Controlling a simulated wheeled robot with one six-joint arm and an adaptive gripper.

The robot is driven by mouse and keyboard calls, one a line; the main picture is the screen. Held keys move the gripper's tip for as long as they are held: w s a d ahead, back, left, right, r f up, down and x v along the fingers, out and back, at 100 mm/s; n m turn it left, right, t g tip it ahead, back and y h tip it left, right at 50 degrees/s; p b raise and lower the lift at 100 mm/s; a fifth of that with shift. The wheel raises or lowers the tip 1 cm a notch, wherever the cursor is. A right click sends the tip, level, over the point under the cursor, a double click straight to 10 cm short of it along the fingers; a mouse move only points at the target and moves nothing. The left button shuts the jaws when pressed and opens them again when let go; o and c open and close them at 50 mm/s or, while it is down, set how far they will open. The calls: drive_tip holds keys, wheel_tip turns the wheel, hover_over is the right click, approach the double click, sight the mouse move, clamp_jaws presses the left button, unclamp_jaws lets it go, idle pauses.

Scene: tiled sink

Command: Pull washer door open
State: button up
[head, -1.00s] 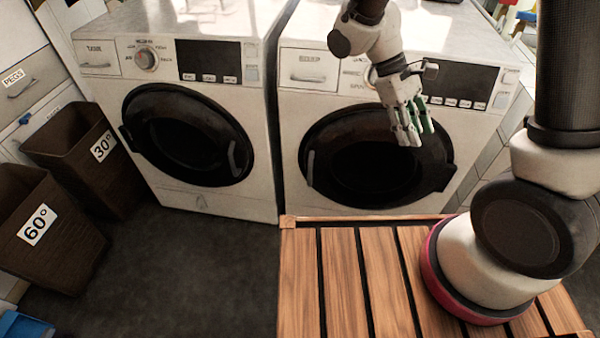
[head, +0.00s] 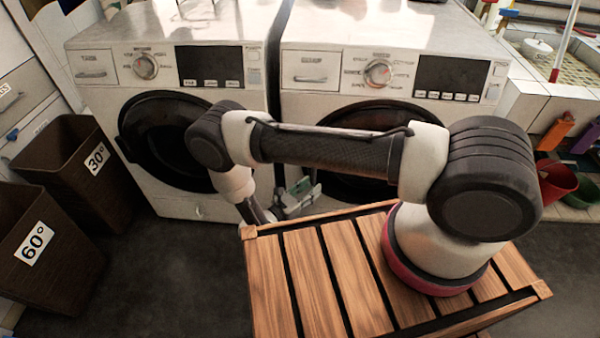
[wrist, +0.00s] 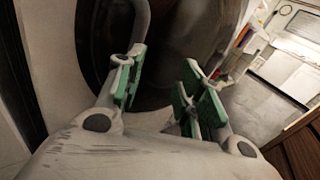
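Two white washers stand side by side in the head view, the left washer (head: 95,118) and the right washer (head: 330,88). Each has a round dark door, the left door (head: 155,135) and the right door (head: 350,188). My arm crosses in front of both and hides much of the right door. My gripper (head: 298,200) is low by the left edge of the right door. In the wrist view my gripper (wrist: 160,88) has its green-padded fingers apart, with dark door surface beyond.
Two brown bins, marked 30° (head: 72,165) and 60° (head: 40,250), stand on the floor at left. Dark floor (head: 165,265) is clear before the left washer. A red container (head: 555,182) sits at the right.

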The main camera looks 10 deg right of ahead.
sight(313, 181)
drive_tip(key=shift+n+t+y, duration=0.3)
drive_tip(key=shift+t+y, duration=0.1)
drive_tip(key=shift+t, duration=0.5)
drive_tip(key=w+d, duration=0.1)
drive_tip(key=w, duration=0.1)
drive_tip(key=w+d, duration=0.1)
drive_tip(key=w, duration=0.1)
drive_tip(key=w+d+r, duration=0.1)
drive_tip(key=w, duration=0.1)
drive_tip(key=shift+w+d, duration=0.25)
drive_tip(key=shift+w, duration=0.15)
clamp_jaws()
